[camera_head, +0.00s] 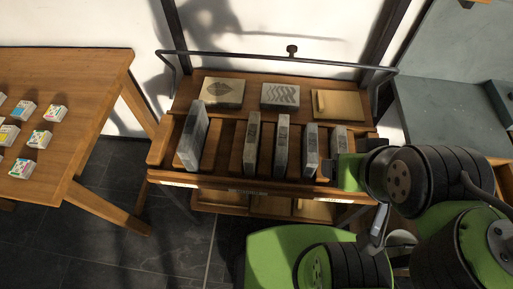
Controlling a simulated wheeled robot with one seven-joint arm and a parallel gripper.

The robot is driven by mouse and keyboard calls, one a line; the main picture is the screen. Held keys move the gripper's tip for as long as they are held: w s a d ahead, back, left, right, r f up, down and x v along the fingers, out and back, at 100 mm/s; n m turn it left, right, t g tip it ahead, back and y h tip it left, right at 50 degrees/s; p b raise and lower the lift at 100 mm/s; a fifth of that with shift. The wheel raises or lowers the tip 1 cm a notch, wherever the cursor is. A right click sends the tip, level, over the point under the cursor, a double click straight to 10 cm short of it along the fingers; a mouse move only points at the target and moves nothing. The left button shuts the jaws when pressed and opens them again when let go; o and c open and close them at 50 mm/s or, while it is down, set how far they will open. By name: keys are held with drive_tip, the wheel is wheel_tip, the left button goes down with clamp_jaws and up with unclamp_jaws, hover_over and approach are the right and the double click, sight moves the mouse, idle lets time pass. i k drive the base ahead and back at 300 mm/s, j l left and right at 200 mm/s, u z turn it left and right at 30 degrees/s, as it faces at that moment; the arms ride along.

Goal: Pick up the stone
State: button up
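Several grey stone slabs stand upright in the slots of a wooden rack (215,178). The largest stone (191,135) leans at the left end; narrower ones (251,143), (281,146), (311,150) stand to its right. The rightmost stone (340,138) is partly hidden by my arm. Two flat stones, one with a leaf mark (222,92) and one with wavy lines (280,95), lie on the rack's top shelf. My gripper (348,171) is at the rack's front right, close to the rightmost stone. Its fingertips are not clearly visible, and whether it touches that stone is unclear.
A tan flat block (338,104) lies at the top shelf's right. A dark rail (270,56) runs behind and above the rack. A wooden table (85,85) with small colourful printed blocks stands left. A grey-topped bench (445,115) is right. Dark floor (110,250) is clear at lower left.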

sight(281, 146)
drive_tip(key=u, duration=0.35)
drive_tip(key=i+j+u, duration=0.15)
drive_tip(key=j+u, duration=0.2)
drive_tip(key=i+j+u, duration=0.2)
drive_tip(key=u, duration=0.15)
drive_tip(key=i+j+u, duration=0.3)
drive_tip(key=k, duration=0.1)
